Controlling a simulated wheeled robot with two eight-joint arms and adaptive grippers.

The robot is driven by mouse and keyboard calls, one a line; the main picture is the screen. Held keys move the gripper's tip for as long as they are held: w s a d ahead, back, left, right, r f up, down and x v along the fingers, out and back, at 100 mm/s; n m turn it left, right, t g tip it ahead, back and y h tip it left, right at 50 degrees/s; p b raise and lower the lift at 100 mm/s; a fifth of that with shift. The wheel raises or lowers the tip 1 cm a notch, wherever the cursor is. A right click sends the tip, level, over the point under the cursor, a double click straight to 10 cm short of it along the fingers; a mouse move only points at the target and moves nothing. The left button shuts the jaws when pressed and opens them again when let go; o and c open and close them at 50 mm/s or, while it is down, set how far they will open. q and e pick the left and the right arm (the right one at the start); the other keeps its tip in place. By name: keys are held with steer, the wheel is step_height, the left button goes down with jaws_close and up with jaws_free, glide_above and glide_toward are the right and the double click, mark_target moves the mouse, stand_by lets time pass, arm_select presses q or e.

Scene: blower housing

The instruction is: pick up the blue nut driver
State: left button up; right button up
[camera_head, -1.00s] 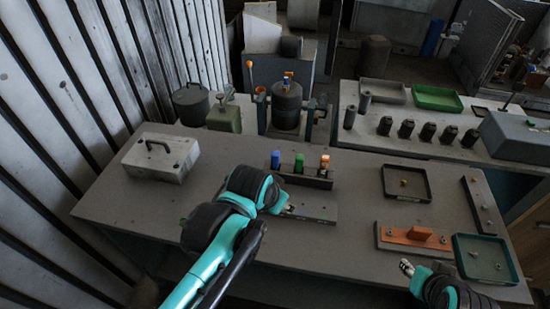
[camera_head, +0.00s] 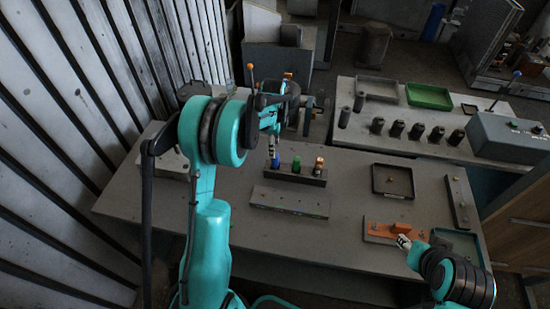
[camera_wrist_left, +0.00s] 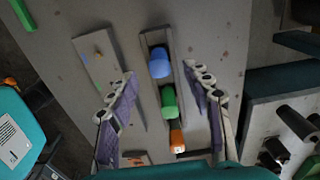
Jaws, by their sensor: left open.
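The blue nut driver (camera_head: 276,163) stands at the left end of a dark rack (camera_head: 310,180), beside a green-handled driver (camera_head: 296,163) and an orange-topped driver (camera_head: 319,165). My left gripper (camera_head: 273,148) is above the blue driver in the head view and partly covers it. In the left wrist view the open left fingers (camera_wrist_left: 160,70) lie either side of the row, with the blue handle (camera_wrist_left: 159,63) between their tips, seen from above. Contact cannot be made out. My right gripper (camera_head: 403,241) is low at the right, near an orange block; its finger opening is unclear.
A low slotted bar (camera_head: 290,203) lies in front of the rack. A dark tray (camera_head: 392,194) and the orange block (camera_head: 388,231) are to the right. A grey lidded box (camera_head: 174,160) at left is partly hidden by my arm. The front middle table is clear.

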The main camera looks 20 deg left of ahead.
mark_target(275, 159)
arm_select(q)
steer(key=f, duration=0.7)
steer(key=shift+d+f+b, duration=0.25)
steer(key=shift+f+b, duration=0.05)
steer(key=shift+f, duration=0.1)
jaws_close()
